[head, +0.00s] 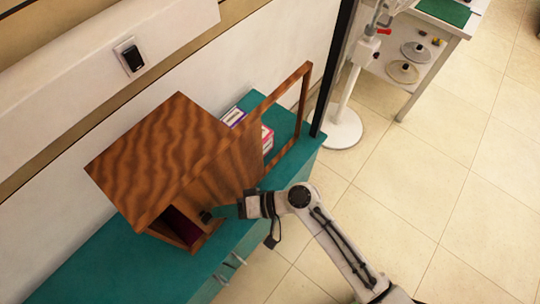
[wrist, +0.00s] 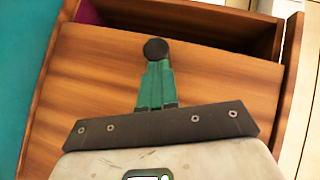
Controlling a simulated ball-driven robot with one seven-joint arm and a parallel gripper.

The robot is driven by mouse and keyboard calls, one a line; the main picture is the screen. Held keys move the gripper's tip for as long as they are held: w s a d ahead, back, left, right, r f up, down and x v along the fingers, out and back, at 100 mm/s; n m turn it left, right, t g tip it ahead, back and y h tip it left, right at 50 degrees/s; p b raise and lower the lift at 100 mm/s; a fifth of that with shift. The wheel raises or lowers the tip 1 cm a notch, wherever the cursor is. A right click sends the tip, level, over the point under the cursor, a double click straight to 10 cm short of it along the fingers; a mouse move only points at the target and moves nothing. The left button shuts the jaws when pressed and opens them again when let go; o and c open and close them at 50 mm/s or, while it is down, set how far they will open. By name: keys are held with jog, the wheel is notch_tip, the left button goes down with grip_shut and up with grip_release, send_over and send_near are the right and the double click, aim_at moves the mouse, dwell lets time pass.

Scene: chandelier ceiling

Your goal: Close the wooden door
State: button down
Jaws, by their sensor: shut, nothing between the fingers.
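A wooden cabinet (head: 160,150) with dark wavy grain stands on a teal counter. Its front has an opening with a dark red interior (head: 182,224). I cannot tell whether the tip touches wood.
The teal counter (head: 110,265) is bare at the front left. Small boxes (head: 266,138) stand behind the door frame. A black post (head: 335,65) rises at the counter's right end. A white stand (head: 343,125) and a white table (head: 440,35) are beyond it. Tiled floor is clear at right.

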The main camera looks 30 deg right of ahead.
jog(key=s+a, duration=0.2)
jog(key=a, duration=0.6)
jog(key=shift+s+p, duration=0.3)
jog(key=shift+r, duration=0.1)
